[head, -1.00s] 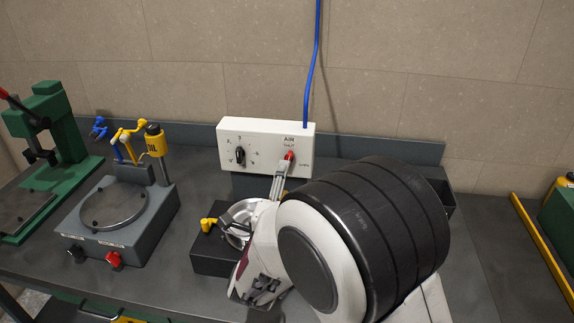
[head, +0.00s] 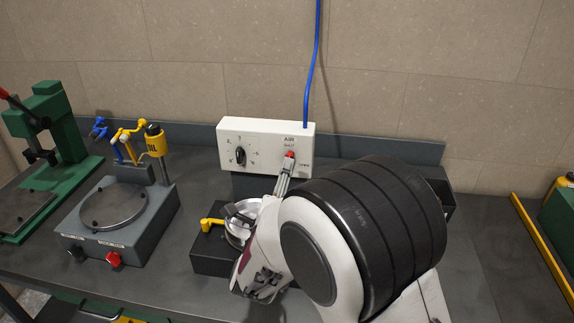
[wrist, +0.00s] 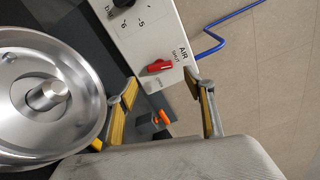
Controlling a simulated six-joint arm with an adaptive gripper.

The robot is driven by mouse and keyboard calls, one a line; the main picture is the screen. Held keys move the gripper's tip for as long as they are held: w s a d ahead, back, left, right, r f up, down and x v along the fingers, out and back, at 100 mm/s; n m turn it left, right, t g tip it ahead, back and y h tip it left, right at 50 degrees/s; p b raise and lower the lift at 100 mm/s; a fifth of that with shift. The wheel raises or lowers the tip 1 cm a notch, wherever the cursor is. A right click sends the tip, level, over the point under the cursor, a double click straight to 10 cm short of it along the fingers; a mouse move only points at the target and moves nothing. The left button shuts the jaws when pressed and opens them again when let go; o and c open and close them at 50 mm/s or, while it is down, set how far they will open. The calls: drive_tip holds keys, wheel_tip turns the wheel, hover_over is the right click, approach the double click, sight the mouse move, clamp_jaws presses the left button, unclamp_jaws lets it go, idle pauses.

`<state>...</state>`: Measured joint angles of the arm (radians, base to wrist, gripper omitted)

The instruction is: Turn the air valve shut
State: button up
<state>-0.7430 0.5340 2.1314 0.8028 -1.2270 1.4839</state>
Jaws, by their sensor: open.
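The air valve is a red handle (head: 290,154) at the right end of the white control box (head: 240,128). In the wrist view the red handle (wrist: 157,67) lies with one end towards the SHUT label; the OPEN label is off to its side. My gripper (head: 285,172) is at the valve from the front, just below the handle in the head view. In the wrist view my gripper (wrist: 160,82) is open, its two fingers apart with the handle showing between and beyond their tips. I see no finger touching it. My arm hides part of the bench front.
A round steel-topped unit (wrist: 40,95) with a yellow handle (head: 211,223) stands close below my gripper. A black selector knob (head: 240,157) sits left of the valve. A blue hose (head: 309,85) rises from the box.

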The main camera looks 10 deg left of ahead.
drive_tip(key=w, duration=0.6)
drive_tip(key=shift+w, duration=0.3)
drive_tip(key=c, duration=1.1)
